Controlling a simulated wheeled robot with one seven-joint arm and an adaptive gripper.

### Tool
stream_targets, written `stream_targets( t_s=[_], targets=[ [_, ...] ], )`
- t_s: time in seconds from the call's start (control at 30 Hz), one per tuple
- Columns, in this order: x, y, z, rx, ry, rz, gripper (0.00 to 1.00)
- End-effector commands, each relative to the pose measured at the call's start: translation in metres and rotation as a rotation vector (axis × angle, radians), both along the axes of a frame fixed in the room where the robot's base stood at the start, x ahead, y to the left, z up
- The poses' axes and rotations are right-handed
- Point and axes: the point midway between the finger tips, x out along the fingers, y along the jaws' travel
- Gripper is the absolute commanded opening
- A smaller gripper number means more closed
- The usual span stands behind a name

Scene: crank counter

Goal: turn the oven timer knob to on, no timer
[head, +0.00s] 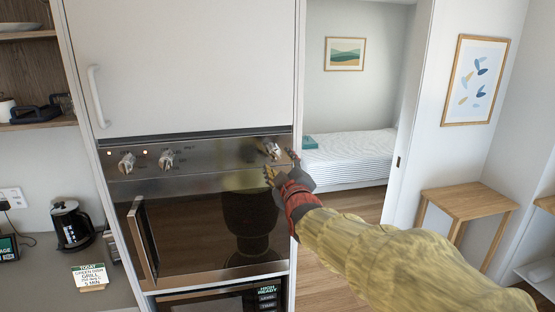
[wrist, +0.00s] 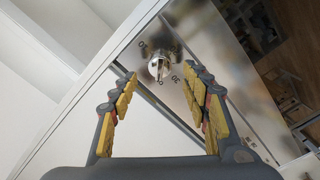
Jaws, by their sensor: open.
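The oven (head: 205,225) is built into a tall white cabinet, with a steel control panel above its dark glass door. The rightmost knob (head: 270,150) is on that panel, and in the wrist view this metal knob (wrist: 159,65) has printed numbers around it. My gripper (head: 280,170) is just below and right of that knob in the head view. In the wrist view my gripper (wrist: 163,95) is open, with its yellow-padded fingers apart and the knob beyond and between their tips. No contact shows. The exact knob setting is too small to read.
Two other knobs (head: 127,162) and (head: 166,159) sit on the panel's left, near small lit lamps. The oven door handle (head: 143,238) sticks out at left. A kettle (head: 70,225) and a note card (head: 90,275) stand on the left counter. A doorway opens right of the cabinet.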

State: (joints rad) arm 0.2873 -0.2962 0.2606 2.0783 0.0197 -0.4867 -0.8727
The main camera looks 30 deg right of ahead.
Motion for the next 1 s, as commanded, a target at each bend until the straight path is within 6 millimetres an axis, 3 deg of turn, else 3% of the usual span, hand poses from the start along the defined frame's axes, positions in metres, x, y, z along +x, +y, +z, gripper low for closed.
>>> stream_targets(
  t_s=[0.2,0.4,1.0],
  targets=[
    [-0.037,0.012,0.000,0.000,-0.001,0.000,0.47],
    [-0.058,0.018,-0.002,0.000,0.001,0.000,0.47],
    [-0.066,0.020,-0.002,0.000,0.001,0.000,0.47]
  ],
)
